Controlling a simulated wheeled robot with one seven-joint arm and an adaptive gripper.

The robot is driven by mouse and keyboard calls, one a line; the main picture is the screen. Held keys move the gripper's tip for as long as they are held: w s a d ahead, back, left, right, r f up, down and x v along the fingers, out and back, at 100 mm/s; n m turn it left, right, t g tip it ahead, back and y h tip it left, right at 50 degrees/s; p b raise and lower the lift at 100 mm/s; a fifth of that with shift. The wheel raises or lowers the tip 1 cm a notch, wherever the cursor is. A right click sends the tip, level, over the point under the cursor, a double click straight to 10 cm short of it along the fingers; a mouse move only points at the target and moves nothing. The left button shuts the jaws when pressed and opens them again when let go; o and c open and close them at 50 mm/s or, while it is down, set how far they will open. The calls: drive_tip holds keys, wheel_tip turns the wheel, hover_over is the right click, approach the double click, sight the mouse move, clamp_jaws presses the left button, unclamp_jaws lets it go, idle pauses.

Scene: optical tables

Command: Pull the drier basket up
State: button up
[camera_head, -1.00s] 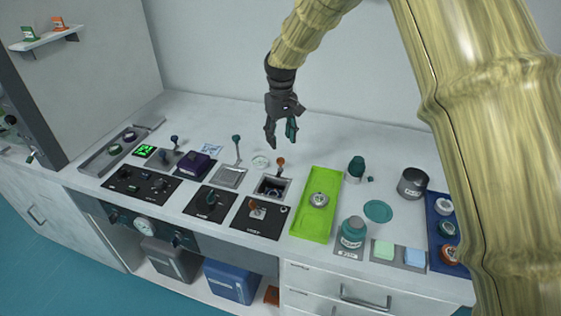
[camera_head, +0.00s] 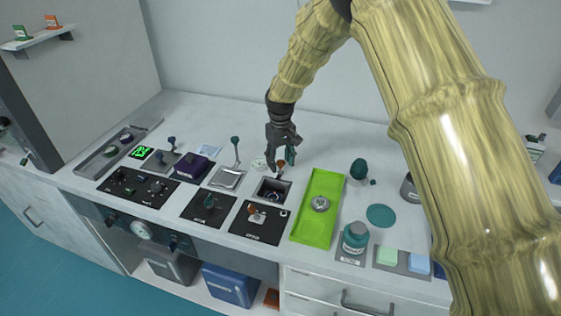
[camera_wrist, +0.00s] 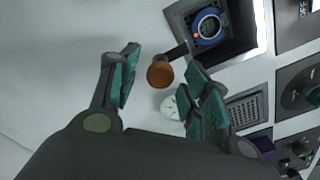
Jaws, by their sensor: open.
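The drier basket appears to be the piece in the square dark well (camera_head: 260,190), with a brown-orange knob (camera_head: 281,164) on its handle. In the wrist view the knob (camera_wrist: 160,74) sits on a black rod leading to the well (camera_wrist: 232,47). A blue ring-shaped piece (camera_wrist: 208,26) lies inside the well. My gripper (camera_head: 281,162) is open above the well, close around the knob. In the wrist view the knob shows between the spread teal-padded fingers (camera_wrist: 163,75); I cannot tell whether they touch it.
A green tray (camera_head: 318,228) with a round metal part is to the right. Black panels (camera_head: 260,224) lie in front. A white round dish (camera_wrist: 170,107) is beside the fingers.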

drive_tip(key=shift+f, duration=0.85)
